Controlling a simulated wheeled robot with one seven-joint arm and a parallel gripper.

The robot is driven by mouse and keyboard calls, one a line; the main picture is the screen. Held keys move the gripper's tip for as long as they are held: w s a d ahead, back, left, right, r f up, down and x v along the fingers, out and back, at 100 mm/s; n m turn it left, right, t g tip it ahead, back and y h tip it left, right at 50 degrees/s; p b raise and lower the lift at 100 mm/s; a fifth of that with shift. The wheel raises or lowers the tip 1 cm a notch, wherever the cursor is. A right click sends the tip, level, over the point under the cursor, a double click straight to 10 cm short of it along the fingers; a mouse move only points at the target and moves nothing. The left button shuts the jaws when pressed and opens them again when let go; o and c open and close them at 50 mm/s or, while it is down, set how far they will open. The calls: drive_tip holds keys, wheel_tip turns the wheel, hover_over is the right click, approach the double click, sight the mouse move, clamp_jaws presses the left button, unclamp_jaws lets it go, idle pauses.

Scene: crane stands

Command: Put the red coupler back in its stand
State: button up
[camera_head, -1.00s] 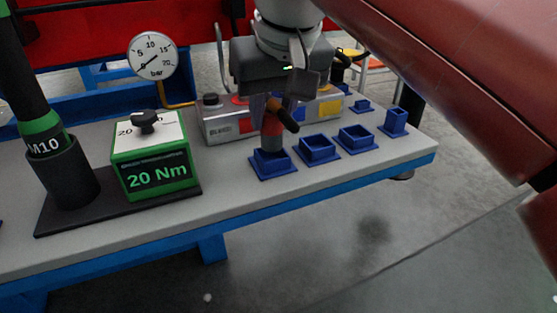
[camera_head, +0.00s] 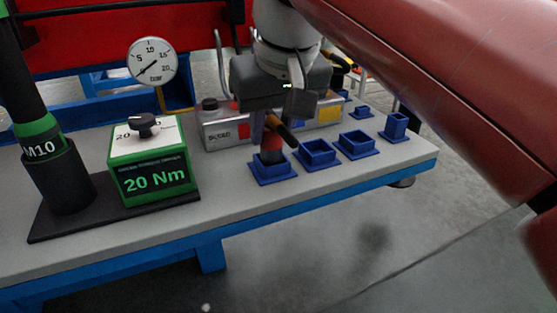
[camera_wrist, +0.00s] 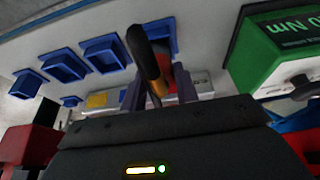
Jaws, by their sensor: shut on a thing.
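The red coupler (camera_head: 270,157) is upright between the fingers of my gripper (camera_head: 273,127), and its dark and orange lever sticks out to the right. Its lower end appears to be inside the square blue stand (camera_head: 274,174) at the left end of the blue stand row; the depth is hidden by the stand's rim. In the wrist view the lever (camera_wrist: 144,60) covers much of the coupler (camera_wrist: 182,82), with my gripper's fingers (camera_wrist: 160,92) on both sides. The blue stand (camera_wrist: 160,34) shows behind it.
Empty blue stands (camera_head: 317,153) (camera_head: 357,144) stand close to the right. A grey box with coloured labels (camera_head: 226,133) is just behind. The green 20 Nm box (camera_head: 152,175) and the black M10 holder (camera_head: 68,180) are left. The bench's front edge is near.

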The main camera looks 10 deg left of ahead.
sight(275, 118)
drive_tip(key=shift+f+b, duration=0.35)
drive_tip(key=shift+f, duration=0.25)
drive_tip(key=o, duration=1.1)
drive_tip(key=p+v, duration=0.4)
drive_tip(key=v, duration=0.1)
